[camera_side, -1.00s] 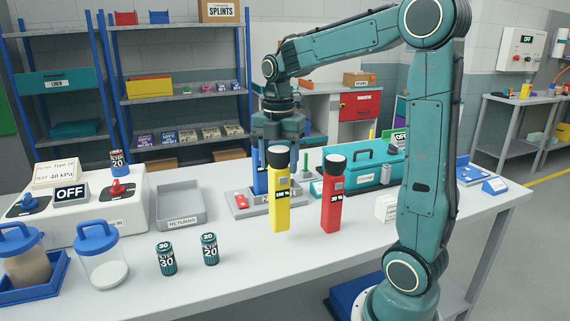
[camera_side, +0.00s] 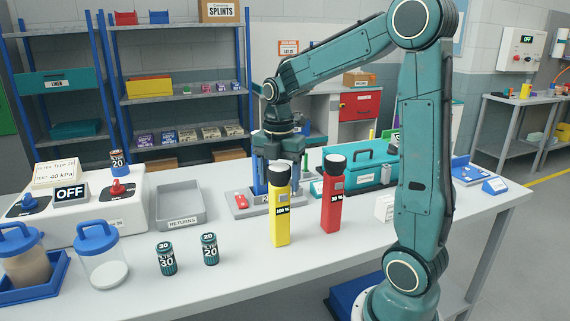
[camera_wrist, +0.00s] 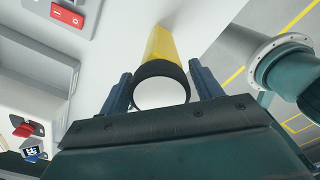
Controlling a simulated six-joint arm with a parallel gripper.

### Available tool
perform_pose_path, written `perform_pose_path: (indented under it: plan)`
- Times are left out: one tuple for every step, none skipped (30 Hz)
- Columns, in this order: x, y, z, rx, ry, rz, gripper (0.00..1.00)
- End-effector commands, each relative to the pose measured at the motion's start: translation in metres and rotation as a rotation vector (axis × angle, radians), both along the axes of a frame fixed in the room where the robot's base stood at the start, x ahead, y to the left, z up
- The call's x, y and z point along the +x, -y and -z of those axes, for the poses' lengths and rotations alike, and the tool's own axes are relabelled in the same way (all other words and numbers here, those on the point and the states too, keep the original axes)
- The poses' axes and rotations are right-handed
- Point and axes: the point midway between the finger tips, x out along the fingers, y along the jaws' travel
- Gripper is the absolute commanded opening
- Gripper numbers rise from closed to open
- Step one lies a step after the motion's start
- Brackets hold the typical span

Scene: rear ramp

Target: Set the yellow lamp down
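The yellow lamp (camera_side: 279,217), with a black head and a percent label, is upright over the front part of the bench. It also shows in the wrist view, its yellow body (camera_wrist: 158,43) running away from the pale round lens. My gripper (camera_side: 278,182) points down around the lamp's head. I cannot tell whether the lamp's foot touches the bench.
A red lamp (camera_side: 333,200) stands close on the right. A grey base with a red switch (camera_side: 241,200) is behind on the left. Two batteries (camera_side: 209,249), a jar (camera_side: 102,262) and a returns tray (camera_side: 182,222) are further left. The bench front (camera_side: 300,272) is clear.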

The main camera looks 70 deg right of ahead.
Motion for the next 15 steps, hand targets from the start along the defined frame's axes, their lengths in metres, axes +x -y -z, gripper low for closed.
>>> perform_pose_path:
  plan:
    - [0.0001,0.0000,-0.0002,0.000,0.000,0.000,0.75]
    - [0.0001,0.0000,-0.0003,0.000,0.000,0.000,0.77]
    - [0.0001,0.0000,-0.0003,0.000,0.000,0.000,0.77]
    - [0.0001,0.0001,-0.0003,0.000,0.001,0.000,0.77]
    - [0.0001,0.0001,-0.0003,0.000,0.001,0.000,0.77]
    - [0.0001,0.0001,-0.0003,0.000,0.001,0.000,0.77]
    - [0.0001,0.0001,-0.0003,0.000,0.001,0.000,0.77]
    - [0.0001,0.0001,-0.0003,0.000,0.001,0.000,0.77]
    - [0.0001,0.0001,-0.0004,0.000,0.001,0.000,0.77]
    - [0.0002,0.0001,-0.0006,0.000,0.001,0.000,0.77]
    - [0.0002,0.0001,-0.0009,0.000,0.001,0.000,0.77]
    - [0.0002,0.0001,-0.0015,-0.001,0.001,0.000,0.77]
    - [0.0003,0.0001,-0.0023,-0.001,0.002,0.000,0.77]
    - [0.0003,0.0001,-0.0032,-0.001,0.002,0.000,0.77]
    - [0.0005,0.0002,-0.0049,-0.001,0.002,0.000,0.77]
